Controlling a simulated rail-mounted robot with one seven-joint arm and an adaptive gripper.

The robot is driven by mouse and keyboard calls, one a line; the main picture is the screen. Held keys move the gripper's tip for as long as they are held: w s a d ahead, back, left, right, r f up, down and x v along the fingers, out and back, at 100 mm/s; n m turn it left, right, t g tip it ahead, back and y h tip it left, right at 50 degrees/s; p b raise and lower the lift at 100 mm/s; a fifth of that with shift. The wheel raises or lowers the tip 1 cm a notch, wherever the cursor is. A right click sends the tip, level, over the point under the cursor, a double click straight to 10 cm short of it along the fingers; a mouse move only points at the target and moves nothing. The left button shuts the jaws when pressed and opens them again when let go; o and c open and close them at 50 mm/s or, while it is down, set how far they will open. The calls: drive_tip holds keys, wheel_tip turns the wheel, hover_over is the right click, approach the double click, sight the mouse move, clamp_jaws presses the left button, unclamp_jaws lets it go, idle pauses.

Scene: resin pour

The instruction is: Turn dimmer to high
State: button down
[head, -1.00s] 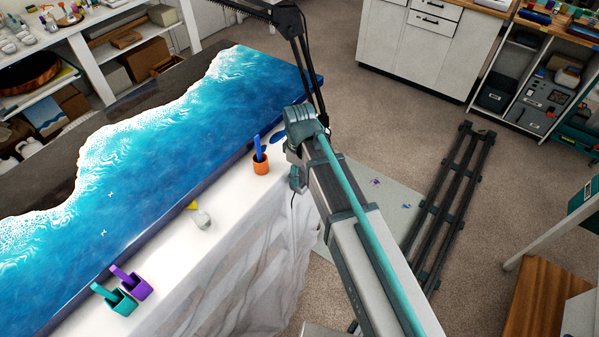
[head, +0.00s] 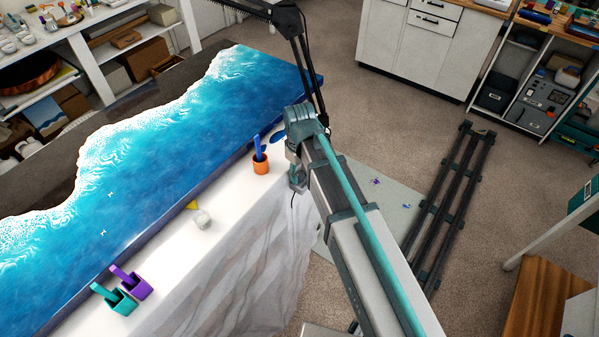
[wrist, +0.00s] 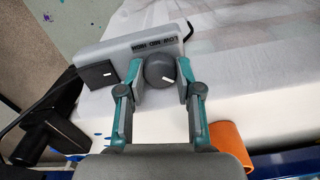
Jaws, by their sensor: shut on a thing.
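A grey dimmer box (wrist: 135,50) with a LOW MED HIGH label shows in the wrist view, against the white draped table side. Its round dark knob (wrist: 158,66) has a short white pointer mark, angled toward the lower right of the picture. A black square part (wrist: 97,74) sits left of the knob. My gripper (wrist: 160,80) has its two teal fingers closed on either side of the knob. In the head view the wrist end of my arm (head: 297,176) is at the table's edge; the dimmer cannot be made out there.
An orange cup (head: 261,166) with a blue stick stands at the table edge close to my arm. Purple (head: 137,288) and teal (head: 115,299) cups stand at the near left. A blue resin slab (head: 170,150) fills much of the table. A dark cable runs in the wrist view.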

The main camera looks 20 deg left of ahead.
sight(299, 174)
drive_tip(key=shift+m, duration=2.1)
drive_tip(key=c, duration=0.8)
unclamp_jaws()
drive_tip(key=shift+o, duration=0.2)
drive_tip(key=shift+r, duration=0.15)
wheel_tip(299, 174, up, 12)
